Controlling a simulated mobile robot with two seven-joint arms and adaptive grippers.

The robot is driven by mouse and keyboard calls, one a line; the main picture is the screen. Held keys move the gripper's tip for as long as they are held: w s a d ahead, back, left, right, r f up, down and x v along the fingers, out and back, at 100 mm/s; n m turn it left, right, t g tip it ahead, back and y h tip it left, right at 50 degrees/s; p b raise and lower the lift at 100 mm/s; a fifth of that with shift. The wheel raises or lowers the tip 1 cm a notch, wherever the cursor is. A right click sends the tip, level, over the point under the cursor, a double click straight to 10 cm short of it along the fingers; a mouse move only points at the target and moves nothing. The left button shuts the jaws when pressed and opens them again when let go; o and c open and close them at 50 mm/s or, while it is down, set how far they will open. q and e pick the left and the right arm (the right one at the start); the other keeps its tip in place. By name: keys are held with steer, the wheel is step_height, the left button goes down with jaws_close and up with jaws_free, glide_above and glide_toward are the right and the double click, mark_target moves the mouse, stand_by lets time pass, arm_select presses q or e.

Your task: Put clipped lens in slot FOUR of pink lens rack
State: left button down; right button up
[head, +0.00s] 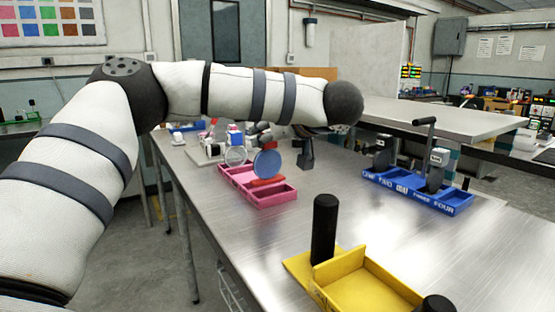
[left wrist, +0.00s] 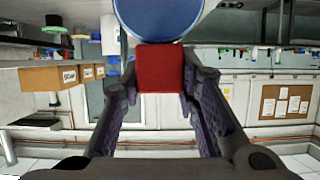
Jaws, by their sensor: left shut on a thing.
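My left gripper (left wrist: 160,88) is shut on the red clip (left wrist: 160,68) of a clipped lens. The blue round lens (left wrist: 158,18) shows beyond the clip. In the head view the blue lens (head: 267,163) is over or in the pink lens rack (head: 272,200); I cannot tell whether it touches the rack. The left gripper (head: 264,138) is small and partly hidden there. A clear round lens with a blue clip (head: 235,141) stands at the rack's far left part. The near compartment of the rack looks empty. The slot labels on the pink rack cannot be read.
A blue rack (head: 412,192) with dark lenses stands at the right on the metal table. A yellow tray (head: 365,290) with a black post (head: 325,228) is in front. Several small items crowd behind the pink rack. Bare table lies between the pink and blue racks.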

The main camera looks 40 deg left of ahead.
mark_target(273, 153)
arm_select(q)
steer(key=shift+w+d+f, duration=0.1)
steer(key=shift+w+f, duration=0.15)
steer(key=shift+f, duration=0.05)
steer(key=f, duration=0.3)
steer(key=shift+w+d+f+b, duration=0.15)
steer(key=shift+w+f+b, duration=0.15)
steer(key=shift+f, duration=0.1)
steer(key=shift+r, duration=0.1)
steer(key=c, duration=1.2)
jaws_free()
